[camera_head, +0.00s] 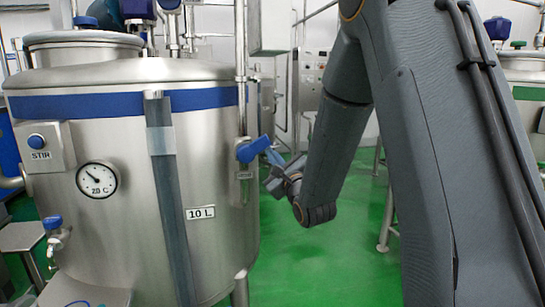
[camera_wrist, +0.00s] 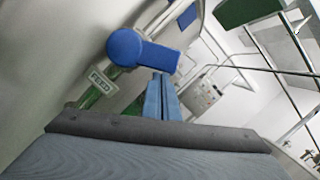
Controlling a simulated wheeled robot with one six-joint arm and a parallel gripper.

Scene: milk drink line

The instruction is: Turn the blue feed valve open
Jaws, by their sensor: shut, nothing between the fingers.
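The blue feed valve (camera_head: 253,149) is on a vertical pipe at the right side of the steel tank. Its handle slants up to the right in the head view. In the wrist view the blue valve handle (camera_wrist: 126,47) has a round hub and a flat lever pointing right, with a FEED tag (camera_wrist: 101,81) below it. My gripper (camera_head: 272,155) is just right of the lever's end in the head view. In the wrist view my gripper (camera_wrist: 160,77) is shut and empty, its fingertips close to the lever's lower edge. I cannot tell whether they touch it.
The steel tank (camera_head: 105,225) fills the left, with a STIR button (camera_head: 38,141), a dial gauge (camera_head: 96,180) and a small blue-handled tap (camera_head: 52,223). Green floor (camera_head: 320,250) is open to the right of the tank. A control cabinet (camera_head: 308,85) stands behind.

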